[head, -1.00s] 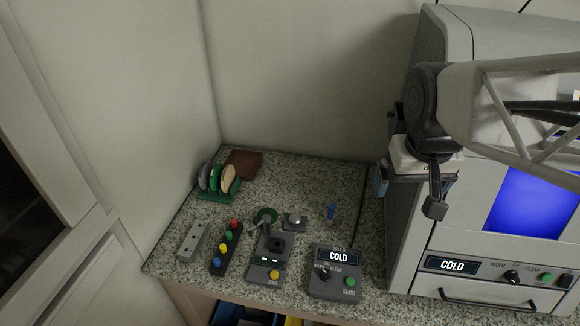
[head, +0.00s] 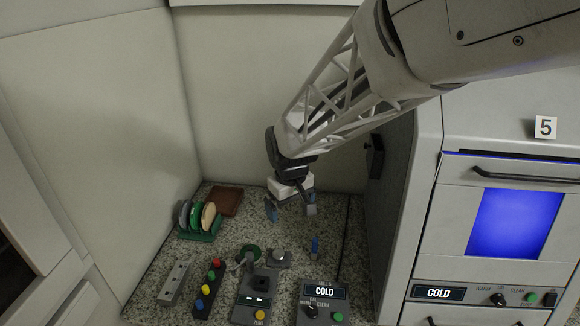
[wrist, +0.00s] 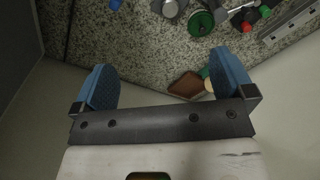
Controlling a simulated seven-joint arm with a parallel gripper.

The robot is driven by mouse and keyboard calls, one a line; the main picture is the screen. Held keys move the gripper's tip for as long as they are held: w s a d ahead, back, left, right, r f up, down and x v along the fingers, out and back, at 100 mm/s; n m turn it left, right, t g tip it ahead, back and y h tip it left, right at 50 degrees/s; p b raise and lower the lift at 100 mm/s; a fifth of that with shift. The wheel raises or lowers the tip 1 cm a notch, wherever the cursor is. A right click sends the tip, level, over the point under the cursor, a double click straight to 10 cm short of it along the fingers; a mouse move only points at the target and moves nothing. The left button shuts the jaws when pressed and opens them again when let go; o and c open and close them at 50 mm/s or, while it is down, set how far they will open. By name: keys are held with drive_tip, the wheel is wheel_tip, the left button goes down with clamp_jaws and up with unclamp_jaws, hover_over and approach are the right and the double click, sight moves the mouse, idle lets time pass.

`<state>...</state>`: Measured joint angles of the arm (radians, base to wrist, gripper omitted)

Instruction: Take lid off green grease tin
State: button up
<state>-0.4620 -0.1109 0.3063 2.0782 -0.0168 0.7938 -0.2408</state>
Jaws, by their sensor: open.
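A small round green item (head: 249,251) stands on the speckled counter, with a grey handle-like part across it. It looks like the green grease tin, but I cannot make out its lid clearly. It also shows near the top of the wrist view (wrist: 200,22). My gripper (head: 290,208) is open and empty, above the back of the counter, behind the green item in the head view and apart from it. Its two blue-padded fingers are spread wide in the wrist view (wrist: 162,64).
A silver-grey item (head: 279,257) stands just right of the green one, and a small blue piece (head: 315,245) beyond that. A disc rack (head: 199,234), brown tray (head: 226,202), button strip (head: 207,290) and COLD control box (head: 323,305) surround them. The large machine (head: 468,225) stands right.

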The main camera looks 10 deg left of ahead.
sight(249, 248)
drive_tip(key=w+a+f+n, duration=0.1)
drive_tip(key=a+f, duration=0.3)
drive_tip(key=w+a+f+n, duration=0.1)
drive_tip(key=a+f, duration=0.3)
drive_tip(key=f, duration=0.1)
drive_tip(key=w+a+f+n, duration=0.1)
drive_tip(key=a+f, duration=0.3)
drive_tip(key=a, duration=0.1)
drive_tip(key=shift+f+g, duration=0.15)
drive_tip(key=shift+g, duration=0.25)
drive_tip(key=shift+s+f, duration=0.1)
drive_tip(key=shift+f, duration=1.15)
drive_tip(key=shift+s+f, duration=0.15)
drive_tip(key=shift+f, duration=2.5)
drive_tip(key=c, duration=1)
